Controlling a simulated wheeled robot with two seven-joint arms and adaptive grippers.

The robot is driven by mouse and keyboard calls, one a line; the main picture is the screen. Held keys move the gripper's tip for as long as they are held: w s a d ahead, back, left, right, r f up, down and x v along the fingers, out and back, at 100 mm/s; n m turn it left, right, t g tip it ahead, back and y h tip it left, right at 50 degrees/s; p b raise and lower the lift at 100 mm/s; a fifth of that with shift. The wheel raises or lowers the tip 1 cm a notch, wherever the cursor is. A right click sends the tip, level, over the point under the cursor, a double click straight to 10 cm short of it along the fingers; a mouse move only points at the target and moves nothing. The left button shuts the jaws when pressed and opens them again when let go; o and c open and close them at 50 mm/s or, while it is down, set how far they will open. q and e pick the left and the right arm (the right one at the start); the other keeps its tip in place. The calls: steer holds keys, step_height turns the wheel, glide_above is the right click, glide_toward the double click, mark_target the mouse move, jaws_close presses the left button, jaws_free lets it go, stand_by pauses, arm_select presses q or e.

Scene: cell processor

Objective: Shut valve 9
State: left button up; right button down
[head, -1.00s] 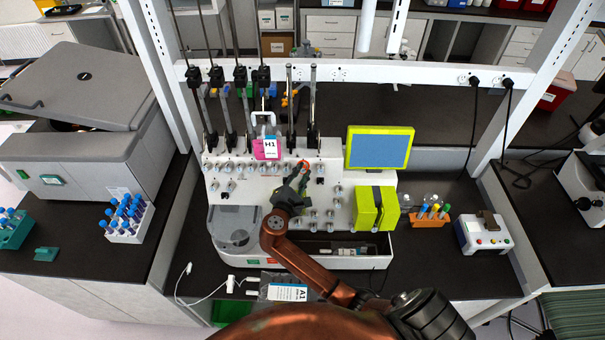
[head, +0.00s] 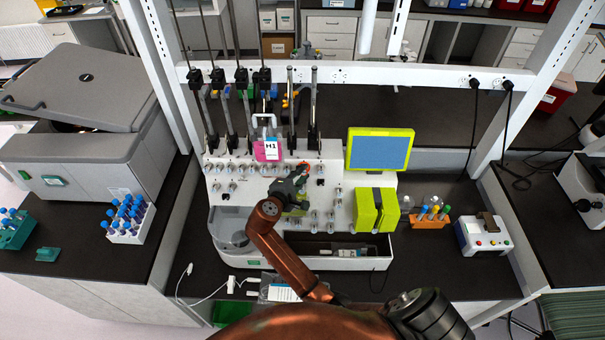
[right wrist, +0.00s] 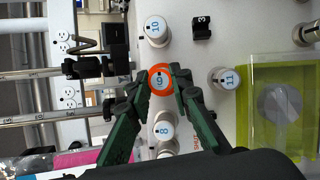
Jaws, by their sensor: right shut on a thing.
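Valve 9 (right wrist: 158,80) is a round knob with a blue number on its face and an orange ring around it. It sits on the white front panel of the cell processor (head: 265,187). My right gripper (right wrist: 160,88) is shut on valve 9, with one dark green finger on each side of it. In the head view, the right gripper (head: 300,174) is at the upper middle of the panel and mostly hides the valve. My left gripper is not in view.
Valve 10 (right wrist: 156,28), valve 8 (right wrist: 165,128) and valve 11 (right wrist: 226,77) stand close around the gripper. A yellow-green screen (head: 379,149) and a pink-and-white H1 bag (head: 268,149) are beside it. An orange tube rack (head: 430,218) stands to the right.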

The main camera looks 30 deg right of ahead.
stand_by(0.3)
steer(key=c, duration=1.7)
jaws_free()
steer(key=shift+c, duration=0.2)
steer(key=v, duration=0.7)
steer(key=shift+s+a+r, duration=0.15)
steer(key=shift+s, duration=0.05)
